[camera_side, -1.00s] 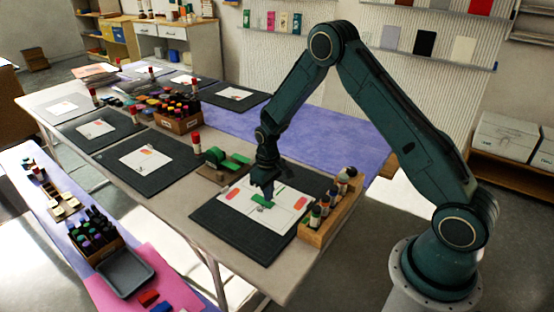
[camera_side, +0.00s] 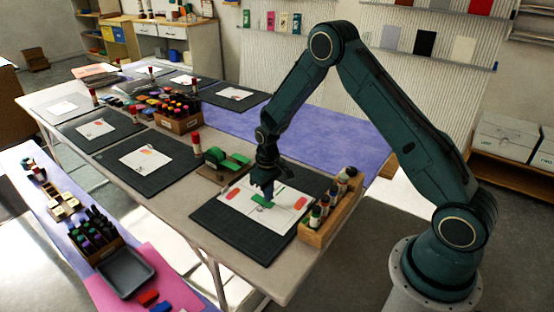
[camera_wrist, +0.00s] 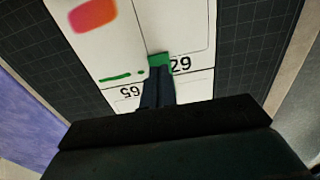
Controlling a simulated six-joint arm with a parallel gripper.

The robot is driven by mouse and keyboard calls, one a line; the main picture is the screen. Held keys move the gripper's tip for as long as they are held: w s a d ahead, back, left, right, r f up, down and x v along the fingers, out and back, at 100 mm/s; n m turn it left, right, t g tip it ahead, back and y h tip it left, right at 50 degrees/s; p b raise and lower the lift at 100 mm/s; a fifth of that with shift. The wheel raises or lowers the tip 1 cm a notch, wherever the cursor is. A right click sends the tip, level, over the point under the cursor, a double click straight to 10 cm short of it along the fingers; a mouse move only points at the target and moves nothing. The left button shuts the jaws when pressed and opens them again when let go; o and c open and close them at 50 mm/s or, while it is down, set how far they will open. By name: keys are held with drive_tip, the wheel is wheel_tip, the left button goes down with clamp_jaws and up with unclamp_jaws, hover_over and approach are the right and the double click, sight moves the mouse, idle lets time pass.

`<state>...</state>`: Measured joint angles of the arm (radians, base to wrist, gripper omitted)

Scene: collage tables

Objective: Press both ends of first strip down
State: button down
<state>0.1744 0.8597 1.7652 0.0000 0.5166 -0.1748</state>
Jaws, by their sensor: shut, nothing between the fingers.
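A white printed sheet (camera_side: 285,222) lies on the dark cutting mat (camera_side: 232,241) below my arm. A short green strip (camera_side: 259,202) lies flat across the middle of the sheet.
Red-orange patches (camera_side: 245,197) mark the sheet. A green tape dispenser (camera_side: 228,162) stands behind the mat. A wooden rack of bottles (camera_side: 328,212) stands along the mat's right side. More mats with sheets (camera_side: 146,160) lie farther left.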

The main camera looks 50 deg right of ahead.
drive_tip(key=shift+f, duration=0.85)
idle(1.5)
drive_tip(key=shift+r, duration=0.1)
drive_tip(key=shift+r, duration=3.45)
drive_tip(key=r, duration=0.1)
hover_over(257, 197)
drive_tip(key=shift+r, duration=0.1)
drive_tip(key=shift+f, duration=0.2)
drive_tip(key=shift+f, duration=3.1)
